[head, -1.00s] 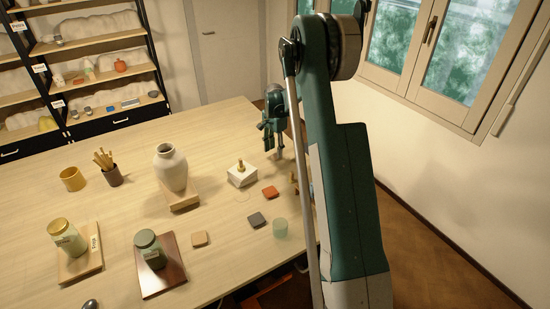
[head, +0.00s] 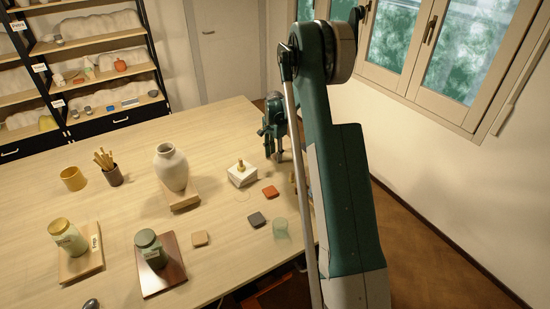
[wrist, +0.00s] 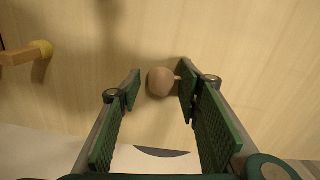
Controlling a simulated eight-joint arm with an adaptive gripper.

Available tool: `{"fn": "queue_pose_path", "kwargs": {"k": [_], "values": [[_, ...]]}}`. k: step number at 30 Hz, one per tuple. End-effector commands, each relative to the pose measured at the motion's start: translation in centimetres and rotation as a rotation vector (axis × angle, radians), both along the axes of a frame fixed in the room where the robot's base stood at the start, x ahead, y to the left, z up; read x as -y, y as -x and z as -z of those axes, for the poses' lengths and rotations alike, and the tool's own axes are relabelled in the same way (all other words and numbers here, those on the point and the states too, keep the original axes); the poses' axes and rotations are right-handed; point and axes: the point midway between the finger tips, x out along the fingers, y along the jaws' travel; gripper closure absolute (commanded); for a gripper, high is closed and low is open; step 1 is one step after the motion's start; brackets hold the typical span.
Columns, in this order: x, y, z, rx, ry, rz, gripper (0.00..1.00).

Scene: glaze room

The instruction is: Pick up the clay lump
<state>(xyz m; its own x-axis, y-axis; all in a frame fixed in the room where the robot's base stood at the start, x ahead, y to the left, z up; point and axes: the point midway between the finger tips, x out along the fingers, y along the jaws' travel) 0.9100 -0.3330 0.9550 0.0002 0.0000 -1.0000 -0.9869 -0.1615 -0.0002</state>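The clay lump (wrist: 161,82) is a small, rounded, brownish-pink piece on the pale wooden table. In the wrist view it shows in the gap between the fingertips of my gripper (wrist: 158,78), nearer the right finger. The green ribbed fingers are spread apart, and I see no clear grip on the lump. Whether the right finger touches it I cannot tell. In the head view my gripper (head: 274,156) points down over the far right part of the table. I cannot make out the lump there; the gripper or arm may hide it.
A green translucent cup (head: 281,228) is by the edge.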

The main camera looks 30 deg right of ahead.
Motion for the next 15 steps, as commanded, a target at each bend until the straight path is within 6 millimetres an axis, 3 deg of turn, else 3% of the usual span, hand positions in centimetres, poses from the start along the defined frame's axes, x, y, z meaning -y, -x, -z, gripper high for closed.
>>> {"fn": "queue_pose_path", "kwargs": {"k": [1,5,15], "values": [[0.0,0.0,0.0,0.0,0.0,0.0,0.73],[0.0,0.01,0.0,0.0,0.0,0.0,0.9],[0.0,0.0,-0.11,0.0,0.0,0.0,0.9]]}}
